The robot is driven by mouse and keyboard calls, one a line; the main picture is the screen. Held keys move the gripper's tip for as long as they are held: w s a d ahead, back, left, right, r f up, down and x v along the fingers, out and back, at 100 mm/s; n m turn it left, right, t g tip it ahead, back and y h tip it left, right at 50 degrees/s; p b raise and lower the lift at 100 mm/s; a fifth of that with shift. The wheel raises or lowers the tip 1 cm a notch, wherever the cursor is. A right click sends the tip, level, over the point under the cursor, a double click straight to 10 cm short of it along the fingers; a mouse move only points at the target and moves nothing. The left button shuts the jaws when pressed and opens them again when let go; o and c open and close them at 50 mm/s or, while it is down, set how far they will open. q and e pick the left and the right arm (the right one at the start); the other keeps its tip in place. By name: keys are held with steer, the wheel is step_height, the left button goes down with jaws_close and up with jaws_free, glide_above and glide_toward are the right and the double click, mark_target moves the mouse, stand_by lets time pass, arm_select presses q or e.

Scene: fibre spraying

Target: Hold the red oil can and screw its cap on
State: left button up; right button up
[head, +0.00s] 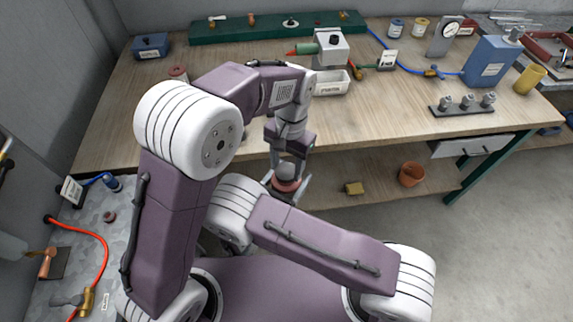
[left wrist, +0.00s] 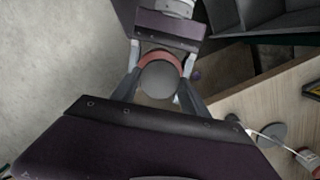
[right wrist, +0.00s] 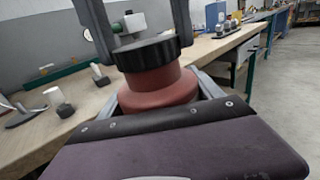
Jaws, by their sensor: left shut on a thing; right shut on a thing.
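The red oil can (right wrist: 160,92) is upright in the right wrist view, with a broad body and a narrower neck. Its black ribbed cap (right wrist: 147,54) sits over the neck, roughly level and apparently touching it; the thread is hidden. My right gripper (right wrist: 160,95) is shut on the can body from the sides. My left gripper (head: 287,170) comes from above and is shut on the cap. In the left wrist view the cap (left wrist: 159,79) is a dark disc between the left fingers, with the red can (left wrist: 157,55) showing behind it. In the head view the can (head: 286,185) is partly covered.
The wooden workbench (head: 400,118) lies just beyond the grippers. It carries a white bin (head: 331,88), a bolt rack (head: 462,108) and a blue bottle (head: 490,62). An orange pot (head: 411,174) and a yellow block (head: 354,188) are on the lower shelf. Open floor lies to the right.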

arm_select(q)
steer(key=shift+f, duration=0.5)
steer(key=o, duration=1.3)
steer(key=shift+r, duration=2.25)
steer(key=shift+c, duration=0.5)
